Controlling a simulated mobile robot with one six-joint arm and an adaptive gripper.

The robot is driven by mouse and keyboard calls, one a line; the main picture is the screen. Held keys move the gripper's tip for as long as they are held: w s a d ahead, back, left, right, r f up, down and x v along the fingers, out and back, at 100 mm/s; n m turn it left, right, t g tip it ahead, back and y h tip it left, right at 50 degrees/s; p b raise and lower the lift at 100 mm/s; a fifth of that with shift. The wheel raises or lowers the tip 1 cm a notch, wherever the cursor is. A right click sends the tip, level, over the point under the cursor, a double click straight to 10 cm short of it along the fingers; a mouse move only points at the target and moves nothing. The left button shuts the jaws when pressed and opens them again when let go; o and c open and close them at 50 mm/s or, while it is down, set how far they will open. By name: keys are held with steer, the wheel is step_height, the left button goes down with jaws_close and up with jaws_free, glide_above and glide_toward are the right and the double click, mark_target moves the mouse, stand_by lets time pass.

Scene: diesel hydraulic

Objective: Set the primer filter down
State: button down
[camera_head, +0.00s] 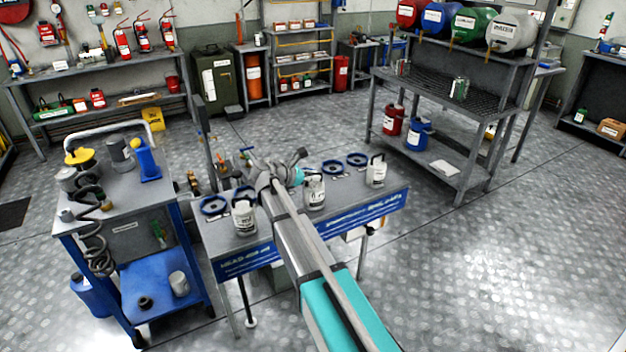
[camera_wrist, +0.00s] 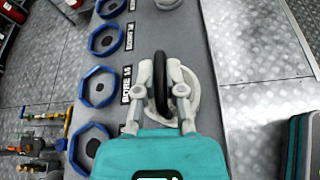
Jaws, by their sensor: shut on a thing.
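The white container with a black loop handle, which I take as the primer filter (camera_head: 315,194), is at the middle of the grey bench (camera_head: 284,220). Its label is too small to read. My gripper (camera_wrist: 160,92) is shut on its black handle from above, one finger on each side. The container's body (camera_wrist: 196,98) shows partly behind the fingers in the wrist view. It looks upright. I cannot tell whether its base touches the bench. A row of blue rings lies beside it, including one ring (camera_wrist: 99,87) next to the label lettering on the bench.
Similar white containers stand on the bench to the left (camera_head: 245,218) and right (camera_head: 376,172). A blue trolley (camera_head: 150,262) with a coiled hose stands at the left. A grey shelf unit (camera_head: 440,150) stands behind at the right. The floor at right is clear.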

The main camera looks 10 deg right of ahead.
stand_by(0.3)
steer(key=c, duration=0.7)
jaws_free()
steer(key=shift+a+r, duration=0.15)
steer(key=shift+r, duration=0.05)
steer(key=p+v, duration=0.4)
steer(key=v, duration=0.7)
steer(key=shift+s+a, duration=0.2)
steer(key=shift+a, duration=0.05)
